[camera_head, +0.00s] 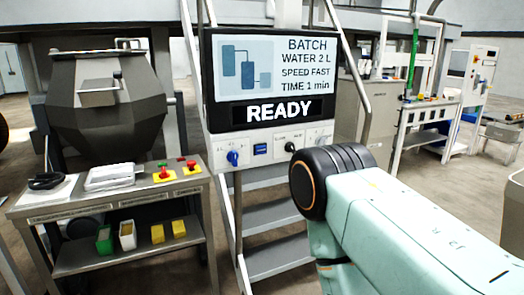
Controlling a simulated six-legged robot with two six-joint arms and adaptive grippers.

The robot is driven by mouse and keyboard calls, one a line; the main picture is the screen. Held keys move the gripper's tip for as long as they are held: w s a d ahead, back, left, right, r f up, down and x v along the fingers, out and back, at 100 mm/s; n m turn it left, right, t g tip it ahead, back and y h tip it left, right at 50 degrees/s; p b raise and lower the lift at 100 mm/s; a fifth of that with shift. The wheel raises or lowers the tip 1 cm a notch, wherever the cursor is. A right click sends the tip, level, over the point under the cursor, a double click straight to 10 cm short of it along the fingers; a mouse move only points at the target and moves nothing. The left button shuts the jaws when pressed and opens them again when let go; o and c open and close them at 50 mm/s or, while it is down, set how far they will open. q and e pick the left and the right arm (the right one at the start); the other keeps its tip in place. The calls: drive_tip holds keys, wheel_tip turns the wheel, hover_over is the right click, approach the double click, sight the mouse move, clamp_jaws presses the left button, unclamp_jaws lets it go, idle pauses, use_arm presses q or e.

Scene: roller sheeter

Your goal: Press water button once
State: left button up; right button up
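A control panel (238,142) with a strip of controls sits under a display screen (270,70). The screen reads BATCH, WATER 2 L, SPEED FAST, TIME 1 min and READY. The strip carries a blue knob (233,158), a small blue rectangular control (260,149) and a black knob (290,147). Their labels are too small to read, so I cannot tell which is the water button. My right arm comes in from the right, and its black round joint stands in front of the panel's lower right part. Neither of my grippers shows.
A metal cart (110,195) stands at left, bearing a white tray (109,176) and red and green buttons on yellow bases (164,174). A large grey mixer drum (105,100) is behind it. Metal stairs (275,215) with handrails rise behind the panel.

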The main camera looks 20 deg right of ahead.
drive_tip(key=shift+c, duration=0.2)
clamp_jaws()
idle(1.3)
